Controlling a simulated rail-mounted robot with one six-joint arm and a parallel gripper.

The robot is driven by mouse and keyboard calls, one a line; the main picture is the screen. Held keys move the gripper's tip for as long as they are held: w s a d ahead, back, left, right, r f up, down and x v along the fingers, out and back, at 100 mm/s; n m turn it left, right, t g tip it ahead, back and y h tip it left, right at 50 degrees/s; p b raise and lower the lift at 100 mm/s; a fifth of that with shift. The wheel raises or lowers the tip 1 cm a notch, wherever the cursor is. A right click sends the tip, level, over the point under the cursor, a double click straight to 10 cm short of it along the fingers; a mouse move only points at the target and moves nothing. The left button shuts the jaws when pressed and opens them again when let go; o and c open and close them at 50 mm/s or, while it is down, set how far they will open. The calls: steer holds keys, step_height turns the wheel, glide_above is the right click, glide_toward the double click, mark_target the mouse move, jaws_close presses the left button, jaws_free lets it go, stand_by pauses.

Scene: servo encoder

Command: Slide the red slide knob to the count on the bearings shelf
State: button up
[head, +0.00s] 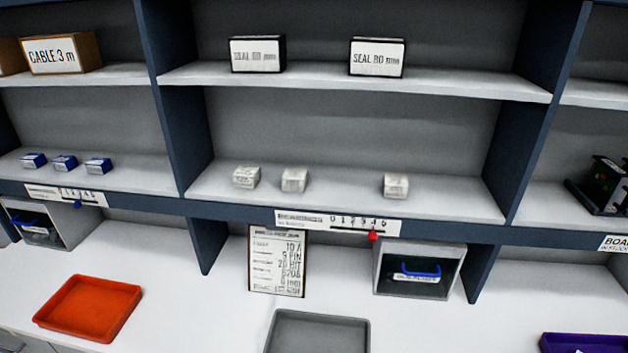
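The red slide knob (373,236) sits on the slot of a white count strip (338,222) on the front edge of the middle lower shelf (340,200). It is toward the right end of the strip's row of digits, roughly below the 4. The strip's name text is too blurred to read, so I cannot tell whether it says bearings. Three small white boxes stand on that shelf: two at the left, one (246,177) and another (294,180), and one (396,186) further right with a gap between. My gripper is not in view.
A blue knob (77,204) sits on the left shelf's strip, below three blue-white boxes (64,163). Below the red knob are a grey bin (462,255) with a blue-handled item and a printed list (278,262). Orange (88,308) and grey (318,318) trays lie on the counter.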

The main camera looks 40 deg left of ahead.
mark_target(373, 239)
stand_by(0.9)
